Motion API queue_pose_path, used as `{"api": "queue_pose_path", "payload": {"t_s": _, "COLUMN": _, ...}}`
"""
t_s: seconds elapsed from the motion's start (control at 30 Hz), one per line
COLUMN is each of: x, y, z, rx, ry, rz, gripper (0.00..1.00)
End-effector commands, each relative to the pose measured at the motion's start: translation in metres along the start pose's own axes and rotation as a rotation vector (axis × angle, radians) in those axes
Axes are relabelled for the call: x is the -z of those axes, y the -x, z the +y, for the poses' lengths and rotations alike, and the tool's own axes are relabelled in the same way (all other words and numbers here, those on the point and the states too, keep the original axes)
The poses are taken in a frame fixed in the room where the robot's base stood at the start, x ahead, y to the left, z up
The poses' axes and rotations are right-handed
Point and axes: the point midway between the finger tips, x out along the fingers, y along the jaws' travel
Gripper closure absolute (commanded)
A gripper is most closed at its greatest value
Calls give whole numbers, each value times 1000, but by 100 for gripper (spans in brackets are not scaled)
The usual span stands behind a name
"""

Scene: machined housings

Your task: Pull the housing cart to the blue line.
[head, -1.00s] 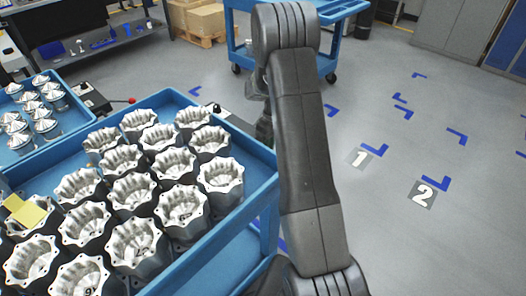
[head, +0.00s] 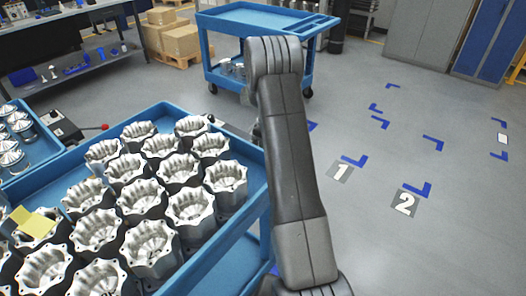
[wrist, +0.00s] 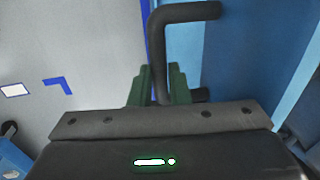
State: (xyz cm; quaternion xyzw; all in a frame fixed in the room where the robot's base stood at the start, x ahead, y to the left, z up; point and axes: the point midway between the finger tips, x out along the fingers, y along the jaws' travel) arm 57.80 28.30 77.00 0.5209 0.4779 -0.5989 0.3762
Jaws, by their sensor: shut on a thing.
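The housing cart (head: 232,224) is blue and fills the lower left of the head view. Its top tray carries rows of silver machined housings (head: 190,206). In the wrist view, my gripper (wrist: 160,86) has its green fingers closed around the upright part of a bent black handle (wrist: 156,45), beside a blue panel (wrist: 235,60). In the head view my arm hides the gripper and handle. A straight blue line (wrist: 147,45) runs on the floor beside the handle in the wrist view. Blue corner marks (head: 415,190) also lie on the floor at right.
Floor plates numbered 1 (head: 341,172) and 2 (head: 405,203) lie near the corner marks. Another blue cart (head: 255,22) stands at the back. A tray of cone-topped parts (head: 12,150) is at far left. The grey floor at right is open.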

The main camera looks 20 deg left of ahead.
Motion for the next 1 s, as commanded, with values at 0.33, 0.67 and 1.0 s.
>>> {"api": "queue_pose_path", "payload": {"t_s": 0.33, "x": 0, "y": -1, "z": -1, "rx": 2, "ry": 0, "rz": 1, "gripper": 62}}
{"api": "queue_pose_path", "payload": {"t_s": 0.67, "x": 1, "y": 16, "z": 0, "rx": -1, "ry": 0, "rz": 3, "gripper": 62}}
{"api": "queue_pose_path", "payload": {"t_s": 1.0, "x": 1, "y": 91, "z": 0, "rx": -1, "ry": 0, "rz": 3, "gripper": 62}}
